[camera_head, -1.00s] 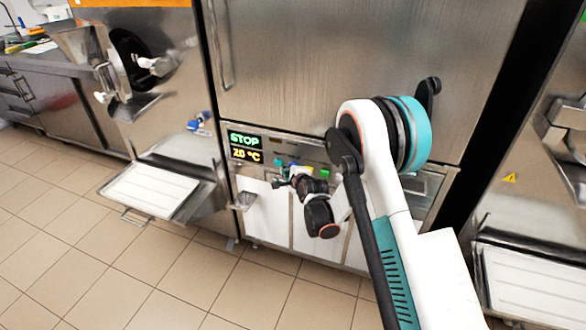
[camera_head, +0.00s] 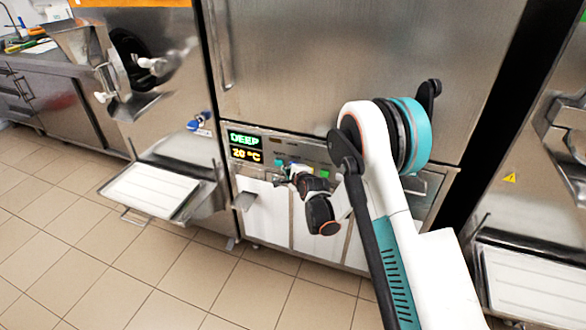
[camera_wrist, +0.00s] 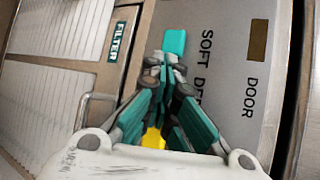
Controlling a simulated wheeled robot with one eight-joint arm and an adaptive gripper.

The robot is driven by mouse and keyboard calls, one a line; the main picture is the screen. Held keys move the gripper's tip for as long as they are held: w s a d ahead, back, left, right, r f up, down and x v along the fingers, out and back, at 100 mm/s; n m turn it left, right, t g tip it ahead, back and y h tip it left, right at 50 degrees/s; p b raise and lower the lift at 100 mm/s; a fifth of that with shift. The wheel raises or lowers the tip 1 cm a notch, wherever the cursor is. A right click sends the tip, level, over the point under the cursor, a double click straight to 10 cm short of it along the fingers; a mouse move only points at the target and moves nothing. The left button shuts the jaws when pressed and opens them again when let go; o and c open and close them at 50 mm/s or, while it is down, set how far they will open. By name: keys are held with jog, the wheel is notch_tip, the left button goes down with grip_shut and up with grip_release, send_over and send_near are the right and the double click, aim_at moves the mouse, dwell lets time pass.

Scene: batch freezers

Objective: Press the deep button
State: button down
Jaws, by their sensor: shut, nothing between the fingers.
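The freezer's control panel (camera_head: 262,147) carries a lit display (camera_head: 245,146) that reads DEEP and 20 °C in the head view. The deep button itself is hidden behind my gripper. In the wrist view the label DEEP (camera_wrist: 199,88) is partly covered by a finger, beside the label SOFT (camera_wrist: 206,48). A teal button (camera_wrist: 174,42) shows just past the fingertips. My gripper (camera_wrist: 168,72) is shut and empty, with its tips at the panel by the DEEP label. Whether the tips touch the button cannot be told. In the head view my gripper (camera_head: 287,171) is small and partly hidden.
A yellow button (camera_wrist: 153,138) shows between my fingers, and a green one (camera_head: 324,172) lies to the right. The label DOOR (camera_wrist: 250,97) is on the panel. White lower panels (camera_head: 265,208) are below. A machine with a white tray (camera_head: 152,190) stands left. Tiled floor in front is clear.

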jog(key=shift+s, duration=0.15)
jog(key=shift+s+a, duration=0.3)
jog(key=shift+s, duration=0.45)
jog(key=shift+s+a, duration=0.3)
jog(key=shift+s, duration=0.5)
jog(key=shift+s+a, duration=0.3)
jog(key=shift+s, duration=0.45)
jog(key=shift+s+a, duration=0.3)
jog(key=shift+s, duration=0.5)
